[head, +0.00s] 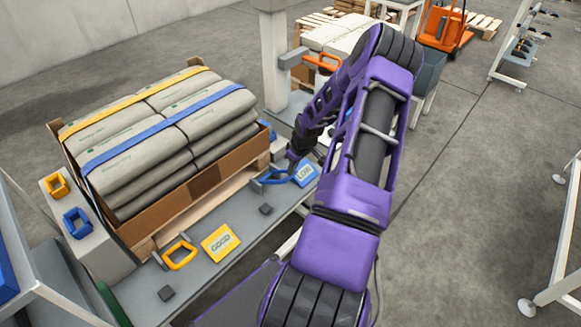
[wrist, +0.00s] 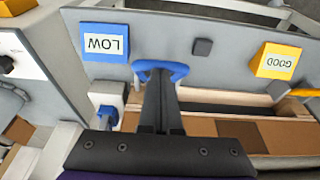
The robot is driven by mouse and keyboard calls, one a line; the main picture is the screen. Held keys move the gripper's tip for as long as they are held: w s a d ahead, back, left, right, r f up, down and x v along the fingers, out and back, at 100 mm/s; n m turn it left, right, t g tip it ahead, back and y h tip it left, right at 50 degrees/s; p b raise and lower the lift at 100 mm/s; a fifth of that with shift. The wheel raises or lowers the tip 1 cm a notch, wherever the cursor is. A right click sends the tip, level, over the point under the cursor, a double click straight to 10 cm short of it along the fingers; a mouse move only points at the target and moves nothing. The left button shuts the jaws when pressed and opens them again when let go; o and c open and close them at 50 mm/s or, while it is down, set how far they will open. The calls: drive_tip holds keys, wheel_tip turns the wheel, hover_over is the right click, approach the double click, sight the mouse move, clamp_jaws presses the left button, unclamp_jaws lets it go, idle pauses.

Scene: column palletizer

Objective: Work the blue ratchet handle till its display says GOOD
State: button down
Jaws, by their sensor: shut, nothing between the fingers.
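The blue ratchet handle (head: 273,177) is a loop low at the front of the pallet. In the wrist view the blue handle (wrist: 178,68) curves around the tips of my gripper (wrist: 160,78). My gripper (head: 292,165) is shut with nothing between its fingers, its tips at the handle loop; whether they touch it I cannot tell. The blue display (head: 305,174) beside the handle reads LOW, and it reads LOW upside down in the wrist view (wrist: 106,43). The blue strap (head: 160,132) runs over the stacked sacks.
A yellow handle (head: 180,254) and a yellow display (head: 221,242) reading GOOD sit further left on the grey ledge. Grey sacks (head: 130,175) fill an open carton on a pallet. Yellow (head: 57,185) and blue (head: 76,222) buckles stand at left.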

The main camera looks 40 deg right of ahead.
drive_tip(key=shift+s+f, duration=0.45)
drive_tip(key=shift+f, duration=0.05)
drive_tip(key=s+f+b, duration=0.3)
drive_tip(key=s+f, duration=0.1)
drive_tip(key=f, duration=0.4)
drive_tip(key=shift+s+d+f+b, duration=0.2)
drive_tip(key=shift+s+f+b, duration=0.05)
drive_tip(key=shift+s+b, duration=0.15)
drive_tip(key=shift+w, duration=0.1)
idle(0.5)
wheel_tip(320, 180, up, 13)
drive_tip(key=p, duration=0.3)
drive_tip(key=shift+s+r, duration=0.15)
drive_tip(key=shift+s, duration=0.3)
idle(0.8)
